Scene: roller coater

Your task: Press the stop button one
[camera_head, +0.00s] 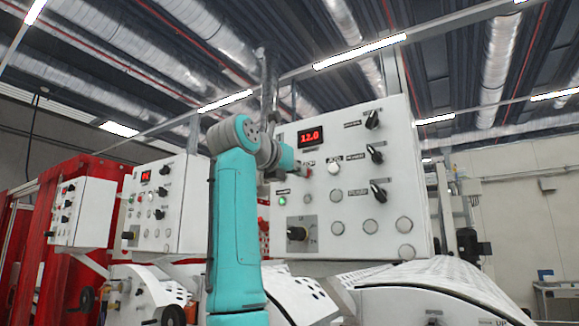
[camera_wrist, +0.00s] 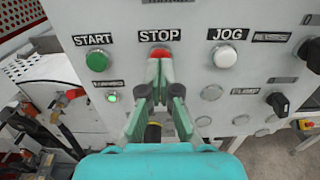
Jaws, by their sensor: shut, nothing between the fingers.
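The red stop button (camera_wrist: 160,52) sits under the STOP label (camera_wrist: 159,35) on the white control panel (camera_wrist: 190,75) in the wrist view. My gripper (camera_wrist: 160,64) is shut and empty. Its fingertips point at the red button and overlap its lower part in the picture. I cannot tell whether they touch it or are just short of it. In the head view my arm stands in front of the left part of the panel (camera_head: 390,225), and my gripper and the stop button are hard to make out there.
A green START button (camera_wrist: 97,61) is left of the stop button, and a white JOG button (camera_wrist: 225,56) is to its right. A black knob (camera_wrist: 278,103) sticks out lower right. The panel's red display (camera_head: 311,137) reads 12.0. Another panel (camera_head: 160,205) stands left.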

